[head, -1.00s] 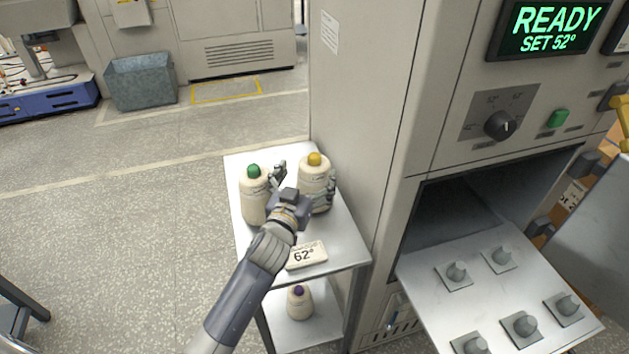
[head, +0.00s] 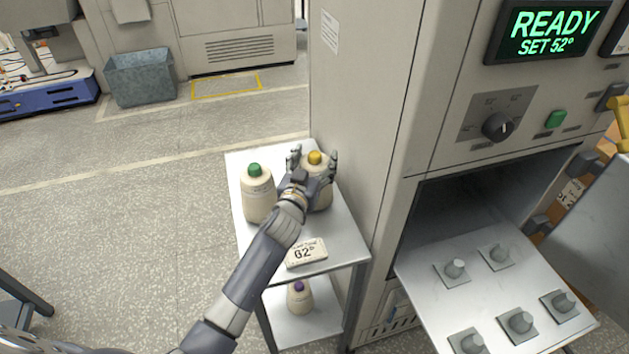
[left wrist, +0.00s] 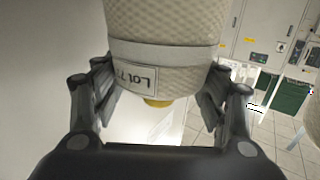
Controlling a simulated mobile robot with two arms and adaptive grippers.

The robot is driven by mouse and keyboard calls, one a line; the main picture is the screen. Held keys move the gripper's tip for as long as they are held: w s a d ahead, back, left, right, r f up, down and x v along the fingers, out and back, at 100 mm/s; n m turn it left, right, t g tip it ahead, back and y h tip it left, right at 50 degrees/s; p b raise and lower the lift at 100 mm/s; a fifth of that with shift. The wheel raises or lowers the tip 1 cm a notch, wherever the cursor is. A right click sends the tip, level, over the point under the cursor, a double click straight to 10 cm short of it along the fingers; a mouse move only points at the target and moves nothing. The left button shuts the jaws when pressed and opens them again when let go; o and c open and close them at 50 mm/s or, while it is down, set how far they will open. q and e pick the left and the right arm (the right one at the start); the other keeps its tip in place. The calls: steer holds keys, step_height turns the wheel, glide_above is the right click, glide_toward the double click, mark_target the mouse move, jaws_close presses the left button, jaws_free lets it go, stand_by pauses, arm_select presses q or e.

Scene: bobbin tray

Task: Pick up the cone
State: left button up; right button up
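A cream yarn cone with a yellow tip (head: 315,158) stands on the top shelf of a small metal cart (head: 345,245). My left gripper (head: 314,168) reaches over the shelf with its fingers on either side of this cone. In the left wrist view the cone (left wrist: 165,55) shows upside down between the spread fingers (left wrist: 160,95), with a "Lot" label on its band. The fingers are close to its sides; firm contact does not show. A green-tipped cone (head: 258,198) stands just left of it. A purple-tipped cone (head: 299,296) stands on the lower shelf. My right gripper is out of view.
A placard (head: 306,252) reading about 62° lies at the shelf's front. A tall machine (head: 365,100) with a READY display stands close on the cart's right. Its pulled-out tray (head: 480,290) carries several empty pegs. The floor left of the cart is clear.

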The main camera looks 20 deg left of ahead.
arm_select(q)
steer(key=c, duration=0.7)
step_height(320, 180, up, 10)
steer(key=shift+r, duration=0.1)
steer(key=shift+r, duration=0.1)
step_height(320, 180, up, 20)
steer(key=p, duration=1.4)
steer(key=shift+p, duration=0.35)
